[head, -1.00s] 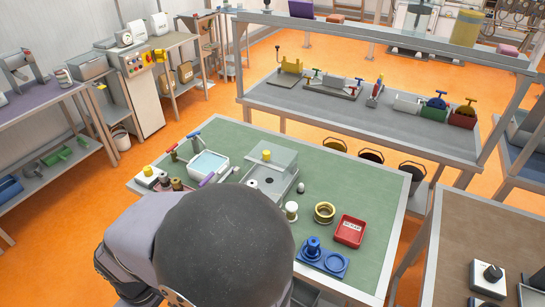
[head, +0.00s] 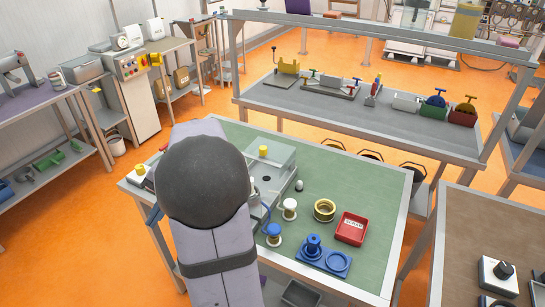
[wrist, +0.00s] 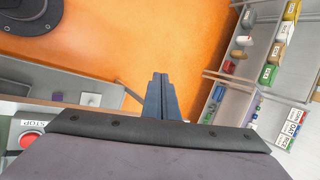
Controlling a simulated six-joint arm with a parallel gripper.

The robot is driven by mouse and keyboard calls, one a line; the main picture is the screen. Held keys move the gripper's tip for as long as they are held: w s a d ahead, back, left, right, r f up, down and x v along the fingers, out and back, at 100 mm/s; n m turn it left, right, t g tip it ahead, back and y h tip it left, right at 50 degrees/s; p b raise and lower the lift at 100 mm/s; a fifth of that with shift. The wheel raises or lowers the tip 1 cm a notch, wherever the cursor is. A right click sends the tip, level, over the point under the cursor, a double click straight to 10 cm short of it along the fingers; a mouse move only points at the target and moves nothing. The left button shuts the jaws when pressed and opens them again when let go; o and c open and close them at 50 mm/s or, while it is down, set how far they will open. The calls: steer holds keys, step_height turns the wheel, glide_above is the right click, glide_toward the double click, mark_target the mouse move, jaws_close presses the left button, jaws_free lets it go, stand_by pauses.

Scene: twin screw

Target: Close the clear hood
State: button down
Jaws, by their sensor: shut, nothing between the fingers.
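The clear hood (head: 284,154) sits at the back of a grey base (head: 276,193) on the green bench, with a yellow knob (head: 263,150) on it. The front of the base, with a dark round hole, shows uncovered. The left part of the base is hidden behind my arm. My gripper (wrist: 160,78) shows in the wrist view with its two dark blue-grey fingers together and nothing between them. It points out over the orange floor, away from the hood. In the head view my arm hides most of it, left of the hood.
A white spool (head: 289,209), a blue-topped piece (head: 273,233), a brass ring (head: 324,210), a red tray (head: 351,229) and a blue fixture (head: 323,257) stand on the bench's right half. In the wrist view a red stop button (wrist: 31,140) is at lower left.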

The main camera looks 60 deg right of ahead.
steer(key=d+m+t+h+b, duration=0.1)
steer(key=d+m+t+b, duration=0.25)
steer(key=d, duration=0.95)
steer(key=r+m+t+h+b, duration=0.1)
steer(key=m+t+h+b, duration=0.3)
steer(key=t+h+b, duration=0.2)
glide_above(273, 156)
steer(key=a, duration=0.6)
steer(key=s+d+f+t+h+b, duration=0.2)
steer(key=s+d+f+h+b, duration=0.15)
steer(key=s+d, duration=0.5)
steer(key=shift+y, duration=0.25)
steer(key=p+x, duration=0.1)
steer(key=x, duration=0.2)
steer(key=p+x, duration=0.2)
steer(key=a+p+x, duration=0.1)
steer(key=p+x, duration=0.1)
steer(key=x, duration=0.1)
steer(key=shift+w, duration=0.45)
steer(key=shift+a+f+p, duration=0.15)
steer(key=shift+a+p, duration=0.7)
steer(key=shift+a, duration=1.1)
